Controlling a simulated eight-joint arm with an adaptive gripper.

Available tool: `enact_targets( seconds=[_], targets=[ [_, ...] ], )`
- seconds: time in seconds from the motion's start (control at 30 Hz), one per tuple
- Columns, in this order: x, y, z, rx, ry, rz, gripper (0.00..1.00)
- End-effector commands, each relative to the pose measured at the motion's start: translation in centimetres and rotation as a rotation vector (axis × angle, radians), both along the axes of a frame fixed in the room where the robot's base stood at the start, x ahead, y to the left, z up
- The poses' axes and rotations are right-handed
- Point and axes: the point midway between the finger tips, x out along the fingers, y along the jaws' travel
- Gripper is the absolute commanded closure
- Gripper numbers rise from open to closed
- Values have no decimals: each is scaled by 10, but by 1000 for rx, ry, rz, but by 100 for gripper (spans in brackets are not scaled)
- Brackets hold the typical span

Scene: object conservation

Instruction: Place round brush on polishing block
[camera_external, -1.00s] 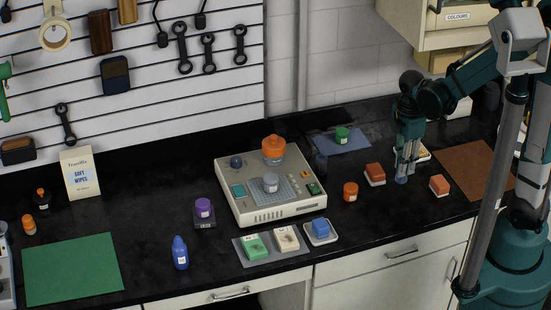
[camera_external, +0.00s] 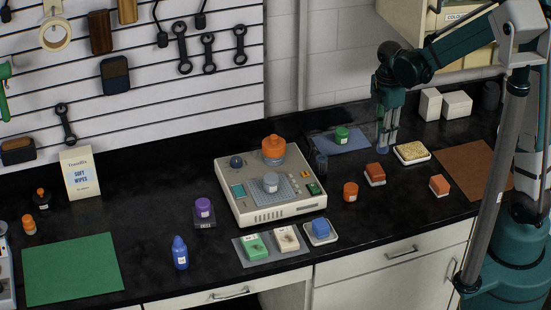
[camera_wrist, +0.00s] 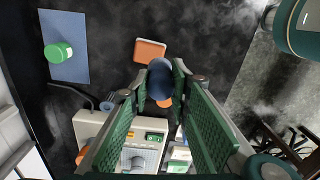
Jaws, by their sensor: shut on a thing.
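My gripper (camera_external: 384,146) is above the counter, to the right of the blue mat, with its fingers pointing down. It is shut on a small dark blue rounded thing, which also shows between the fingertips in the wrist view (camera_wrist: 160,78); this appears to be the round brush. An orange-red block (camera_external: 375,171) on a pale tray stands in front of my gripper and shows in the wrist view (camera_wrist: 150,50). A second orange-red block (camera_external: 439,185) stands farther right, and a blue block (camera_external: 320,227) sits on a white tray. I cannot tell which one is the polishing block.
A beige machine (camera_external: 280,208) with an orange-topped container stands at left centre. A green jar (camera_external: 342,134) is on the blue mat (camera_external: 322,146). A tan sponge (camera_external: 411,151) sits on a white tray at right. An orange jar (camera_external: 350,191) stands near the machine.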

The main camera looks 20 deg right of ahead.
Motion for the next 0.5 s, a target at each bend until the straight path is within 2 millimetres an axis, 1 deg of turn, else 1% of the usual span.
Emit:
enact_targets(
  seconds=[0.03, 0.1, 0.2, 0.5],
  targets=[
    [8, 1, 4, 0, 0, 3, 92],
    [16, 1, 6, 0, 0, 9, 92],
    [23, 2, 8, 0, 0, 15, 92],
    [25, 2, 8, 0, 0, 18, 92]
  ],
)
